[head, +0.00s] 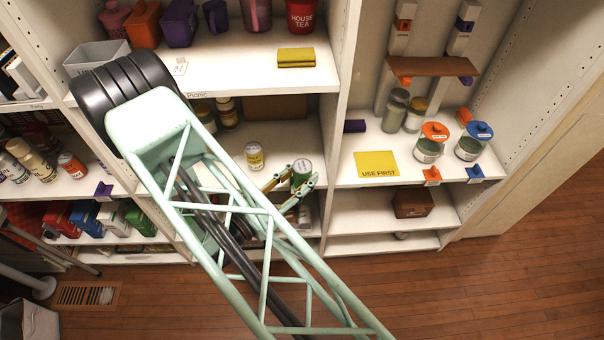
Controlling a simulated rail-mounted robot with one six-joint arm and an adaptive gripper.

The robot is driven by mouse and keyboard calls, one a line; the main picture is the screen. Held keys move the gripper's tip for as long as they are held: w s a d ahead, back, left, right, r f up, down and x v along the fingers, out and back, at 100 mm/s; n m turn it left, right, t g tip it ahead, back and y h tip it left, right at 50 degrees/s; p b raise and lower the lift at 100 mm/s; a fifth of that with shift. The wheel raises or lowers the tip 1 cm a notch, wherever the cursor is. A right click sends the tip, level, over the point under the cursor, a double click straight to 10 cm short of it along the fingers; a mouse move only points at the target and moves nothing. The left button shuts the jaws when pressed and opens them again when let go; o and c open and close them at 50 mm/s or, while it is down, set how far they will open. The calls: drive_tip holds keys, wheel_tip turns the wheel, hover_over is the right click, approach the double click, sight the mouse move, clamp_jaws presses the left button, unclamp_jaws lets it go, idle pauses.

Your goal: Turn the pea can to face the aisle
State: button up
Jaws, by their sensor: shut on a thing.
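A can with a green and pale label (301,172), which looks like the pea can, is upright near the front edge of the middle shelf. My gripper (296,181) is at the can, with its greenish fingers shut on it. My pale green lattice arm reaches in from the front and covers part of the shelf. Which way the label faces is too small to tell. Whether the can's base touches the shelf is hidden by the fingers.
A yellow-labelled can (254,156) stands left of the gripper on the same shelf. A dark brown box (275,108) is at the back. A white upright divides this bay from the right one, where a yellow "USE FIRST" card (376,164) and lidded jars (431,143) sit.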

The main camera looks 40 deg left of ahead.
drive_tip(key=shift+w+a, duration=0.15)
drive_tip(key=shift+a, duration=0.05)
drive_tip(key=shift+w+a+b, duration=0.15)
drive_tip(key=shift+w+a, duration=1.3)
drive_tip(key=shift+w, duration=0.35)
drive_tip(key=shift+w+a+b, duration=0.1)
drive_tip(key=shift+w+a, duration=1.3)
drive_tip(key=shift+w, duration=0.4)
drive_tip(key=shift+w+a+b, duration=0.15)
drive_tip(key=shift+w+a, duration=1.3)
drive_tip(key=shift+w, duration=0.35)
drive_tip(key=shift+s+f+b, duration=0.1)
drive_tip(key=shift+f+b, duration=1)
drive_tip(key=shift+f, duration=0.55)
drive_tip(key=o, duration=1.1)
drive_tip(key=shift+r+p, duration=1.2)
drive_tip(key=shift+r, duration=2.25)
